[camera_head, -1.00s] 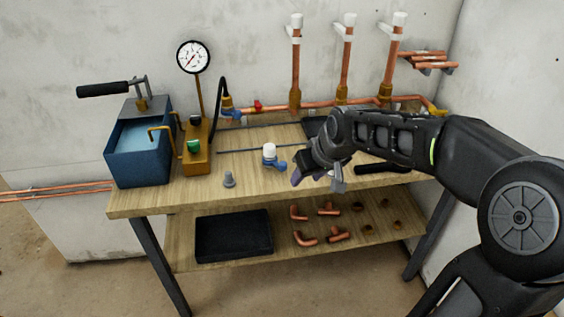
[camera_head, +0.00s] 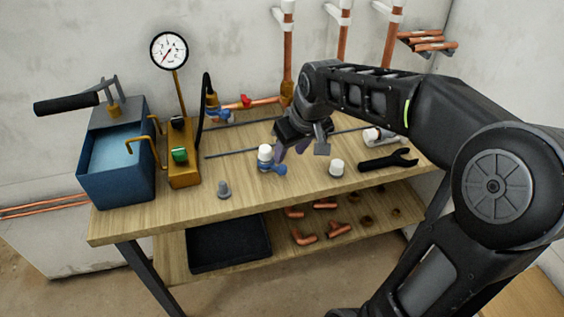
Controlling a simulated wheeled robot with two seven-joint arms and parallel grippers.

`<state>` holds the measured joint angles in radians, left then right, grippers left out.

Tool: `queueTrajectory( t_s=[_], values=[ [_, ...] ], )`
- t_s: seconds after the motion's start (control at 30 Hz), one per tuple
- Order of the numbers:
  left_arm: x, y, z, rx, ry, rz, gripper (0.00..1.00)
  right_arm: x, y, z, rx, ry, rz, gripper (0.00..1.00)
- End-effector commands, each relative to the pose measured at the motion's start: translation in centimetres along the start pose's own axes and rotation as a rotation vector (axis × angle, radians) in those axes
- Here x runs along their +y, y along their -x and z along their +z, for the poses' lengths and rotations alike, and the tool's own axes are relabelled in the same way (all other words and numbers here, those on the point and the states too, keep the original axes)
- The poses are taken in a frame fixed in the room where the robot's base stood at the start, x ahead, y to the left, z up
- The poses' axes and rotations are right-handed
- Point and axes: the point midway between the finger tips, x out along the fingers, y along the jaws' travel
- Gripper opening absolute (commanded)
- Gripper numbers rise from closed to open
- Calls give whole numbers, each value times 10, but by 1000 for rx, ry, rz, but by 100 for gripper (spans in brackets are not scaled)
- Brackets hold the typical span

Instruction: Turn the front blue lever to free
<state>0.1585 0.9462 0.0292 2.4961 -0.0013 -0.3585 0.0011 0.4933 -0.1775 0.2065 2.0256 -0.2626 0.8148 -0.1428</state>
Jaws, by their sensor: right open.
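A small fitting with a white cap (camera_head: 265,152) and a blue lever (camera_head: 278,170) stands near the middle of the wooden bench (camera_head: 230,226). Another blue lever (camera_head: 217,112) shows farther back, by the hose end on the copper pipe. My right gripper (camera_head: 301,149) reaches in from the right and is open, with its dark fingers pointing down. It is just right of and above the front blue lever in the picture. Nothing shows between the fingers, and I cannot tell whether one touches the lever. My left gripper is out of view.
A blue tank (camera_head: 116,180) with a pump handle, a brass block (camera_head: 183,170) and a gauge (camera_head: 169,51) stand at the left. A grey plug (camera_head: 224,190), a white cap (camera_head: 336,167) and a black wrench (camera_head: 386,160) lie around the fitting. Copper risers stand behind.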

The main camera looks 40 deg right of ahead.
Motion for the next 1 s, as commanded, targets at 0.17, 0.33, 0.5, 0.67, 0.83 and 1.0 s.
queueTrajectory(
  t_s=[0.17, 0.33, 0.5, 0.67, 0.83, 1.0],
  values=[
    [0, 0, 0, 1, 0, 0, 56, 0, -12, 1, -5, 0, -1, 42],
    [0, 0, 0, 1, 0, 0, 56, 0, -36, 1, -5, -1, -2, 42],
    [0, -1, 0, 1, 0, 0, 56, 0, -62, 1, -4, -1, -2, 42],
    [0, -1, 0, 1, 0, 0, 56, 0, -76, 0, -2, 0, -1, 42],
    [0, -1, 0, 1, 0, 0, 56, 0, -78, 0, 0, 0, -1, 42],
    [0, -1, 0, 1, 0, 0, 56, 0, -78, 0, 0, 0, -1, 39]
  ],
)
